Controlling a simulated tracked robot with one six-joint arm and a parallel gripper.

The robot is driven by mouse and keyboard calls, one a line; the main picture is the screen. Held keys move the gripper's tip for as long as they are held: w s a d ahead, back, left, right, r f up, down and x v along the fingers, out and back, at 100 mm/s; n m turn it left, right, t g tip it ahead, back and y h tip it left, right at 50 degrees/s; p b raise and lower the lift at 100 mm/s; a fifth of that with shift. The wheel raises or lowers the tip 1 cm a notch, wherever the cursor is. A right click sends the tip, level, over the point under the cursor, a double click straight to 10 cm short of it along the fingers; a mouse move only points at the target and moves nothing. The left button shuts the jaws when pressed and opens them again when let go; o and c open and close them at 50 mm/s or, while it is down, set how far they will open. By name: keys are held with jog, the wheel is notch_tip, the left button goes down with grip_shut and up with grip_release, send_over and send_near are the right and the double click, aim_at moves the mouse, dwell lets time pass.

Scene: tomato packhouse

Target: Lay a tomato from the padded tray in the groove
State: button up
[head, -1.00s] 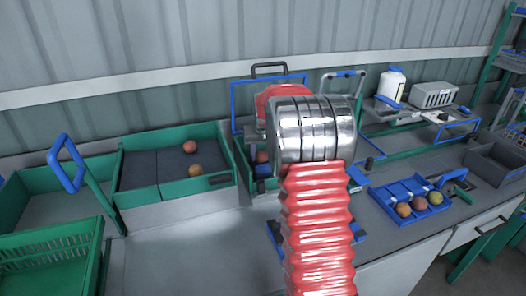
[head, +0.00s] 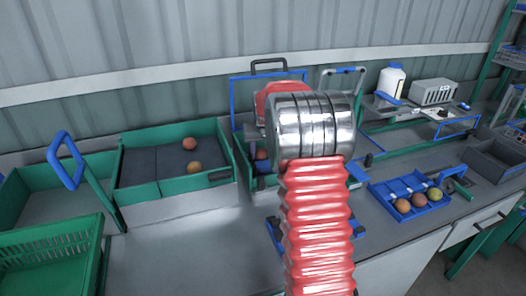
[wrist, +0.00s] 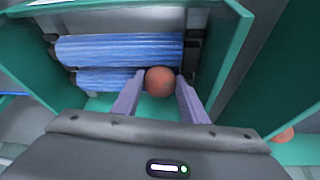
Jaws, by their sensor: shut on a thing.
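My gripper (wrist: 159,92) is shut on a red tomato (wrist: 159,81), with one pale finger on each side of it. In the wrist view the tomato is over the right part of two blue rollers (wrist: 115,50), which lie side by side with a groove (wrist: 90,68) between them. I cannot tell whether it touches them. In the head view my arm hides the gripper and most of the rollers; a bit of red tomato (head: 261,154) shows beside it. The padded tray (head: 138,166), green-walled with a dark grey pad, holds two tomatoes (head: 190,143) (head: 194,167).
Green walls (wrist: 232,60) stand close around the rollers. A blue tray (head: 400,190) with several fruits lies to the right. A green crate (head: 50,250) stands at the lower left. The bench (head: 185,235) before the padded tray is clear.

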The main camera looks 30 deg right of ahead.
jog(key=shift+f, duration=0.1)
jog(key=o, duration=0.8)
jog(key=shift+o, duration=0.2)
jog(key=shift+c, duration=0.2)
jog(key=shift+c, duration=1.3)
jog(key=shift+r, duration=3.45)
